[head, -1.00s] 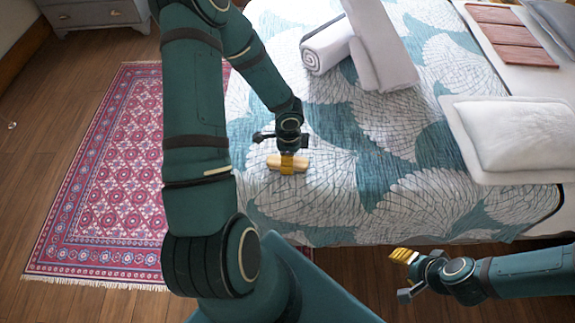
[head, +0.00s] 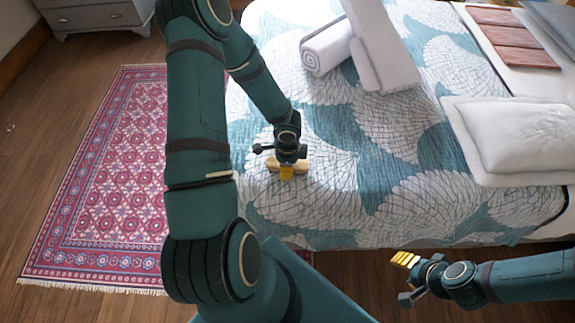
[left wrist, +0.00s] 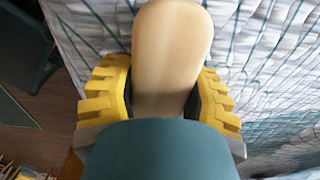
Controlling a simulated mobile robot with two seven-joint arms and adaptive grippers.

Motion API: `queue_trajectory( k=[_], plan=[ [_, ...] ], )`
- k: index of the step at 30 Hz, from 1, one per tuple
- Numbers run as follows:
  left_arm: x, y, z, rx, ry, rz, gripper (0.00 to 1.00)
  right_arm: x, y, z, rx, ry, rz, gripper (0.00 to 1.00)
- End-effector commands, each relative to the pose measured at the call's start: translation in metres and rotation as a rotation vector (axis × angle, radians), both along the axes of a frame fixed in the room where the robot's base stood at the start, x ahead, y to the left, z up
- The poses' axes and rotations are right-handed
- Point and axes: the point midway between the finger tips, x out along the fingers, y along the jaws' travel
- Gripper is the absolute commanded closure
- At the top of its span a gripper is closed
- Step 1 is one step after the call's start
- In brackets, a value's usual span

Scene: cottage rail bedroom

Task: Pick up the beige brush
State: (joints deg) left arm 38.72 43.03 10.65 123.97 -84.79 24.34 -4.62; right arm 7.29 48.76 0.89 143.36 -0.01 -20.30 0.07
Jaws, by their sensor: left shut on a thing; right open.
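The beige brush (head: 301,166) is over the near left part of the bed, mostly behind my left gripper (head: 287,172) in the head view. In the left wrist view the brush (left wrist: 171,55) lies between the two yellow fingers of my left gripper (left wrist: 165,95), which is shut on it. One rounded end of the brush sticks out past the fingers. I cannot tell how far it is above the cover. My right gripper (head: 404,272) is open and empty, in front of the bed's near edge at the lower right.
The bed (head: 400,210) has a teal and white patterned cover. Rolled white towels (head: 327,48) lie at its far side. A white pillow (head: 525,140) and a reddish-brown board (head: 512,40) are at the right. A red rug (head: 110,180) lies on the floor at left, near a grey dresser (head: 95,17).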

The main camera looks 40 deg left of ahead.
Motion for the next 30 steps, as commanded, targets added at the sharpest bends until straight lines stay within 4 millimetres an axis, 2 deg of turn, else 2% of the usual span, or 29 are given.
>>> queue_trajectory(
  k=[4,7,15,19,24,30],
  plan=[
    [0.0,0.0,0.004,0.001,-0.001,0.0,0.92,0.0,0.0,0.002,0.0,0.0,0.0,0.53],
    [0.001,0.001,0.016,0.002,-0.002,0.0,0.92,-0.001,0.0,0.007,0.0,0.002,0.001,0.53],
    [0.001,0.001,0.069,0.001,-0.004,0.0,0.93,-0.005,0.001,0.029,0.003,0.012,0.002,0.53],
    [0.001,0.001,0.088,0.002,-0.002,0.001,0.93,-0.006,0.001,0.036,0.003,0.014,0.004,0.53],
    [0.0,0.0,0.1,0.0,0.0,0.001,0.93,-0.006,0.001,0.04,0.003,0.016,0.003,0.53],
    [0.0,0.0,0.1,0.0,0.0,-0.001,0.93,-0.007,0.001,0.039,0.003,0.016,0.003,0.53]
  ],
)
